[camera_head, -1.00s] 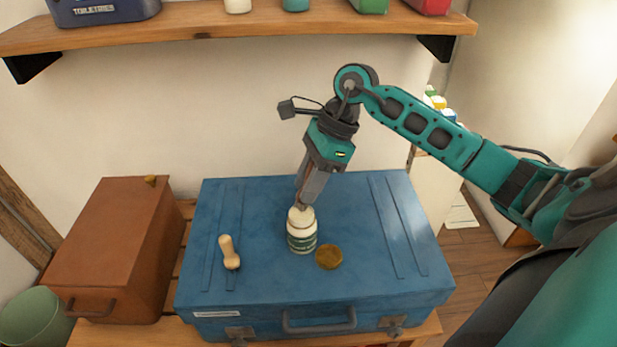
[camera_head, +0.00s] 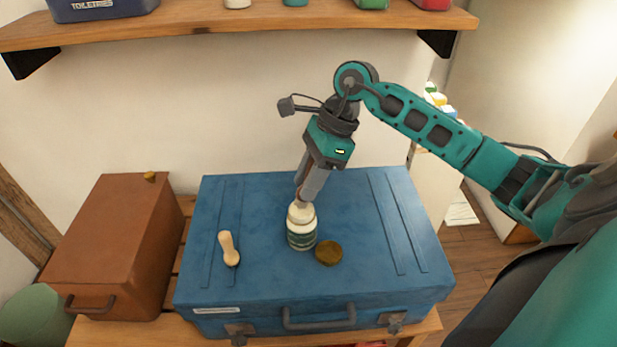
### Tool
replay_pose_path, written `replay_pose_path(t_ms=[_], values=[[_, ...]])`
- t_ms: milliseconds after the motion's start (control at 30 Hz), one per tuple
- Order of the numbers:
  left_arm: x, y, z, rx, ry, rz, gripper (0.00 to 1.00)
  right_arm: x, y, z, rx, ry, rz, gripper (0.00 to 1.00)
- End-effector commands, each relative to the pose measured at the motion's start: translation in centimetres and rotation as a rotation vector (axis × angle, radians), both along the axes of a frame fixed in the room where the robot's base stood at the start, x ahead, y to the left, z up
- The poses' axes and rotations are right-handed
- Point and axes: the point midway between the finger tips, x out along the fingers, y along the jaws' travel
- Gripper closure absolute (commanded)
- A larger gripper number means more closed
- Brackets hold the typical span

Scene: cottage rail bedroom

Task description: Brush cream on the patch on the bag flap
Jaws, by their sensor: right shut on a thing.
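My right gripper (camera_head: 302,203) points down over the blue case and is shut on the cream-white top of a small jar with a green label (camera_head: 301,238). The jar stands upright on the case lid. A round, flat, brown-gold disc (camera_head: 328,253) lies just right of the jar; I cannot tell if it is a patch or a loose lid. A short pale wooden tool (camera_head: 228,249), possibly the brush, lies left of the jar. No bag flap can be made out for certain. My left gripper is not in view.
The blue case (camera_head: 260,290) lies flat on a wooden bench, its handle and latches in front. A brown box (camera_head: 120,240) stands to its left, with a green bin (camera_head: 35,318) beyond. A wooden shelf (camera_head: 230,22) with containers hangs above. The case's right half is clear.

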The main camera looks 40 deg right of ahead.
Motion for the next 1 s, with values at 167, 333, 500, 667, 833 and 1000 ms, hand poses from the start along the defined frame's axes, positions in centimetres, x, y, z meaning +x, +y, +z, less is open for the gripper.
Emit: replay_pose_path(t_ms=[167,333,500,667,833,1000], values=[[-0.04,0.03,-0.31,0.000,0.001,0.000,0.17,0.01,-0.01,-0.26,0.000,0.000,0.000,0.98],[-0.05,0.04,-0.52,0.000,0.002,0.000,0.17,0.01,-0.01,-0.46,0.000,0.000,0.000,0.98],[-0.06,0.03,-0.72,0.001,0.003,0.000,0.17,0.01,0.00,-0.67,0.000,0.000,0.000,0.98],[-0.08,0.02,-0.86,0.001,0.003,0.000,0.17,0.01,0.00,-0.82,0.000,0.000,0.000,0.98],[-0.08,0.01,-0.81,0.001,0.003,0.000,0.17,0.00,0.00,-0.78,0.000,0.000,0.000,0.98],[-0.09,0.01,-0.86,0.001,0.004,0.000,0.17,0.00,0.00,-0.82,0.000,0.000,0.000,0.98]])
